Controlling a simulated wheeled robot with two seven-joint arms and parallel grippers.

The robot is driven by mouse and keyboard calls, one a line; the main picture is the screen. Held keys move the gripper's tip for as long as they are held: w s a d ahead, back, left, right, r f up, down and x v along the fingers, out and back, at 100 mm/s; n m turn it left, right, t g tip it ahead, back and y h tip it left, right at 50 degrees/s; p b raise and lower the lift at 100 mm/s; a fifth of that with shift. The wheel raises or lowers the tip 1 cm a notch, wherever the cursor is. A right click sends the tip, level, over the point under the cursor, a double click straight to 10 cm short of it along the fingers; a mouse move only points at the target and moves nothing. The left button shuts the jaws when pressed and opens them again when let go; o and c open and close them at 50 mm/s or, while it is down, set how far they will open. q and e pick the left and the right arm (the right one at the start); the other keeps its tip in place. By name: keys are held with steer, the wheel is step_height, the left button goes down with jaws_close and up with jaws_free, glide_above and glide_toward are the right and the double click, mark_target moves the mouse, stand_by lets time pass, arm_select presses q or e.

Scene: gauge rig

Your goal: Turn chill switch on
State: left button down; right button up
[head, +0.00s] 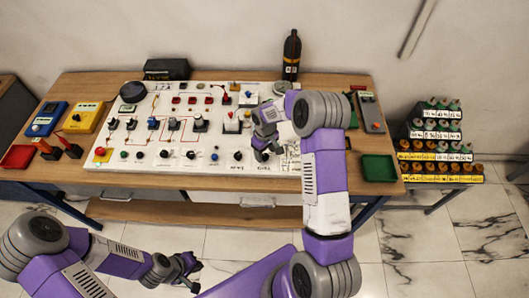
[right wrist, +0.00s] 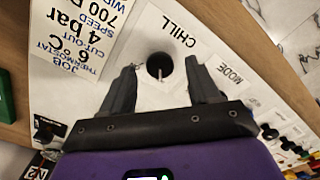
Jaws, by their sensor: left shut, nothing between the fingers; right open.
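In the head view my right gripper (head: 266,153) is over the panel's lower right part and the switch is hard to make out there. My left gripper (head: 188,269) is shut and empty, in front of the table.
A printed job card (right wrist: 78,35) and a MODE label (right wrist: 230,72) are near the switch. Several other switches and knobs fill the panel to the left. A green tray (head: 378,168) stands right of it, a dark bottle (head: 291,55) behind.

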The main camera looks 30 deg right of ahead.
steer(key=shift+f, duration=0.8)
steer(key=shift+w, duration=0.1)
steer(key=c, duration=1)
steer(key=shift+c, duration=0.2)
